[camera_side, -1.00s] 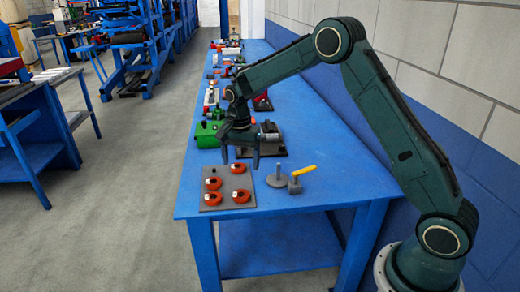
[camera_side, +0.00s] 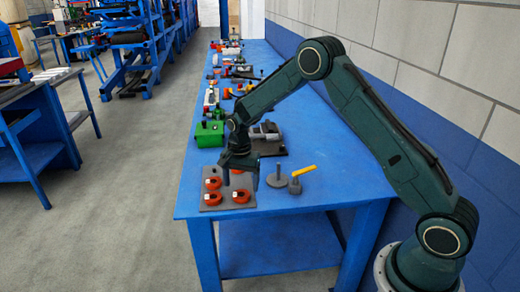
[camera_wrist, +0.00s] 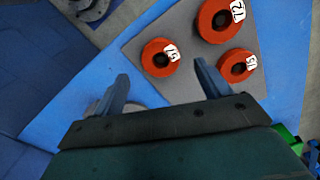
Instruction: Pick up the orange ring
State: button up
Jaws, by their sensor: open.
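Several orange-red rings lie on a flat grey plate (camera_side: 226,203) at the near left of the blue table. In the side view I see one front ring (camera_side: 241,196), a left front ring (camera_side: 211,198) and a left back ring (camera_side: 213,183); my gripper mostly covers the back right one. In the wrist view three rings show white labels: a ring (camera_wrist: 160,57) just beyond and between my fingertips, a larger-looking ring (camera_wrist: 221,18) and a right ring (camera_wrist: 237,65). My gripper (camera_side: 241,179) is open and empty, low over the plate; its fingers also show in the wrist view (camera_wrist: 161,72).
A grey disc with a peg (camera_side: 275,180) and a grey piece with a yellow handle (camera_side: 301,173) stand right of the plate. Behind are a green block (camera_side: 209,134) and a dark-based fixture (camera_side: 268,147). The table's front right is bare.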

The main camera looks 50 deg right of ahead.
aim_at(242, 195)
jog(key=shift+a+f, duration=0.1)
jog(key=shift+f, duration=1.85)
jog(key=shift+c, duration=0.5)
jog(key=c, duration=1)
